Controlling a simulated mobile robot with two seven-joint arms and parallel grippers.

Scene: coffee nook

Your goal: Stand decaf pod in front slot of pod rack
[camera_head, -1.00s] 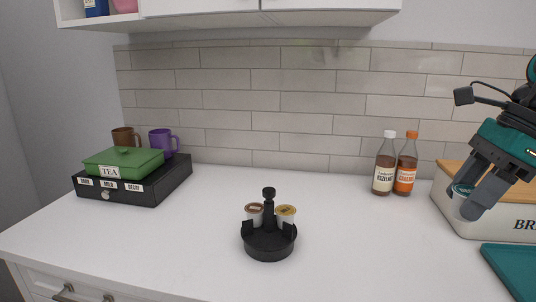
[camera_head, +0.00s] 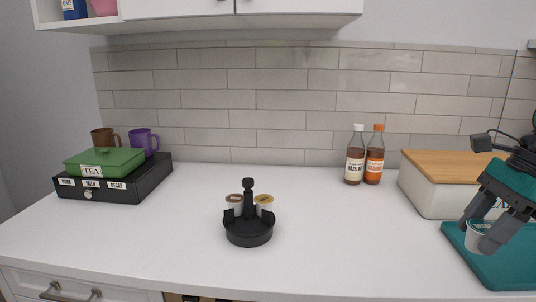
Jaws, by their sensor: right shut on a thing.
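The black round pod rack (camera_head: 249,234) stands on the white counter near the middle, with a central knobbed post. It holds a brown-lidded pod (camera_head: 234,203) at left and a yellow-lidded pod (camera_head: 264,203) at right. Its near side shows no pod. My right gripper (camera_head: 478,238) is at the far right, shut on a white pod (camera_head: 476,236) with a teal-looking lid. The pod shows between the fingers, above or over the teal board, far from the rack; I cannot read its label. My left gripper is not in view.
A teal board (camera_head: 505,268) lies at right, before a bread box (camera_head: 430,187) with a wooden lid. Two syrup bottles (camera_head: 355,160) stand at the back. A black drawer box (camera_head: 120,186) bears a green tea box (camera_head: 103,161) at left. The counter around the rack is clear.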

